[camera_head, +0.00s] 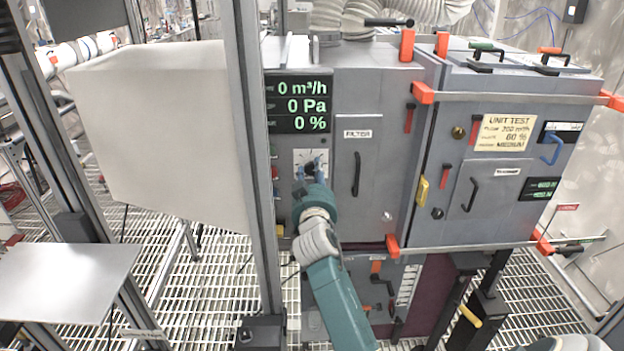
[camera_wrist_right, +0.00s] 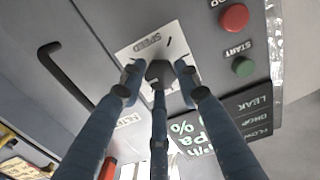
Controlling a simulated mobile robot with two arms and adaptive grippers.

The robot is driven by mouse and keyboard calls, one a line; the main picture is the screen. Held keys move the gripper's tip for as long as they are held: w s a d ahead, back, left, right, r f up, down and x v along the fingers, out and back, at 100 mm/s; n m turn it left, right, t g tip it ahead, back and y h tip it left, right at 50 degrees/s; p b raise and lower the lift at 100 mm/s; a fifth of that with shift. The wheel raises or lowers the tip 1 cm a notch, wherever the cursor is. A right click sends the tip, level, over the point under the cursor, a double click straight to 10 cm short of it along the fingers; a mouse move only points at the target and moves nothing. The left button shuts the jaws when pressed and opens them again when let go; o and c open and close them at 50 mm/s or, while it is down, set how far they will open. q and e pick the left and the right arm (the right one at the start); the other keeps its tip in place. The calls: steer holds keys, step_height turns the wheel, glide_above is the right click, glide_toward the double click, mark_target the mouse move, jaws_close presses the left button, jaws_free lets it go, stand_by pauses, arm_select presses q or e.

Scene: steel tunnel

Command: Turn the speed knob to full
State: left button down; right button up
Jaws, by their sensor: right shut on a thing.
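The speed knob (camera_head: 310,168) is a small dark knob on a white dial plate (camera_head: 300,156), set in the grey machine front below the display. In the right wrist view the knob (camera_wrist_right: 159,72) sits in front of the plate marked SPEED (camera_wrist_right: 138,52). My right gripper (camera_head: 311,176) reaches up to the knob from below. In the wrist view its blue fingers (camera_wrist_right: 158,82) are around the knob, shut on it. The fingers hide part of the knob and dial, so I cannot read its setting. The display (camera_head: 299,103) reads 0 m³/h, 0 Pa and 0 %. My left gripper is out of view.
A red button (camera_wrist_right: 233,18) and a green START button (camera_wrist_right: 243,66) are close to the dial. A black door handle (camera_head: 356,174) is right of it. A grey upright post (camera_head: 252,160) stands just left of the dial, before a large pale box (camera_head: 160,130).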

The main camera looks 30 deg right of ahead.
steer(key=shift+r, duration=0.35)
steer(key=o, duration=1.1)
steer(key=shift+a, duration=0.1)
steer(key=shift+f, duration=0.1)
steer(key=shift+s+a+f, duration=0.1)
steer(key=shift+s+a, duration=0.1)
steer(key=shift+s, duration=0.05)
steer(key=v, duration=0.6)
steer(key=shift+s+a, duration=0.2)
steer(key=shift+s, duration=0.15)
